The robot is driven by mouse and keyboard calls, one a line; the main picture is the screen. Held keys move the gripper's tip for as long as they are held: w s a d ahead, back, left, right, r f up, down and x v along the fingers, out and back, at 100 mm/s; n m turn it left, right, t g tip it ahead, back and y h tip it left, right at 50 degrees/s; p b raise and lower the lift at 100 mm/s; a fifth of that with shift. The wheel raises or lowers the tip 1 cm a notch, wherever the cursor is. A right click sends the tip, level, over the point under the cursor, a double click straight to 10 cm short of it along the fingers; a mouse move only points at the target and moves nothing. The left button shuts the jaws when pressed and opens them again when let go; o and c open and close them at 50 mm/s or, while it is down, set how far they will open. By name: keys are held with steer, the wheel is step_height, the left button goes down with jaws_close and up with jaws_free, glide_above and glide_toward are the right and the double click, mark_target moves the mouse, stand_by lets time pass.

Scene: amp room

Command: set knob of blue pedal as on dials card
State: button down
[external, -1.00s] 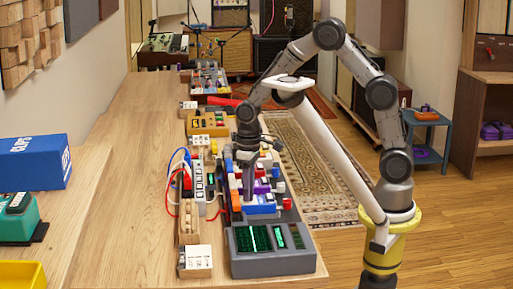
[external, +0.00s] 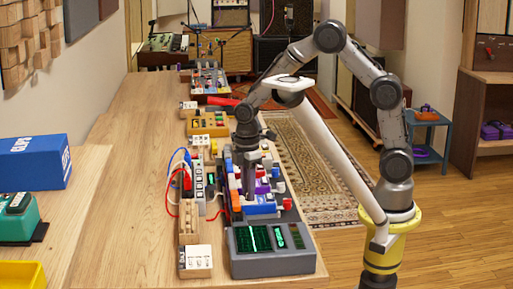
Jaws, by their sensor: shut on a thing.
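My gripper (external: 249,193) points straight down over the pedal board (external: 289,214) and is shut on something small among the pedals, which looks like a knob. Its fingertips are at the near part of the board, just behind a blue pedal (external: 262,209). The knob itself is hidden by the fingers, and its setting cannot be read. A white card on a wooden block (external: 196,258) stands at the near table edge, left of the grey display unit. It looks like the dials card, but its marks are too small to read.
The grey unit with green screens (external: 272,262) stands in front of the board. Red, white and purple pedals crowd around my gripper.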

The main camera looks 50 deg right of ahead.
steer(key=shift+n, duration=1.1)
steer(key=c, duration=1)
jaws_free()
step_height(320, 180, up, 14)
steer(key=shift+w, duration=0.15)
